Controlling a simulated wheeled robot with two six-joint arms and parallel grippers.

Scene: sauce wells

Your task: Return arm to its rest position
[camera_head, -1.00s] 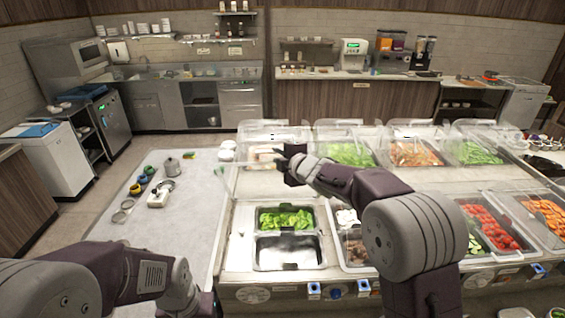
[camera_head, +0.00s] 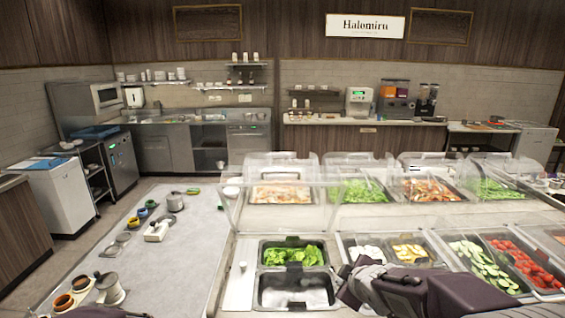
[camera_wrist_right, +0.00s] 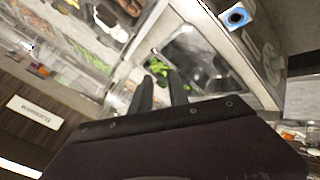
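My right arm comes in low at the right of the head view, with its gripper (camera_head: 345,292) beside the right edge of the front well unit. In the right wrist view my right gripper (camera_wrist_right: 161,78) has its two dark fingers apart, with nothing held between them. Beyond the fingers are a well with green leaves (camera_wrist_right: 160,70) and a metal pan (camera_wrist_right: 190,60). Only a dark sliver of my left arm shows at the bottom edge of the head view; its gripper is out of the frame.
The counter holds a leafy-green well (camera_head: 292,256), a metal well (camera_head: 294,291), cucumber slices (camera_head: 478,262) and tomatoes (camera_head: 524,262). Clear sneeze guards (camera_head: 278,210) stand behind them. A grey side table (camera_head: 175,255) at left holds small pots and rings.

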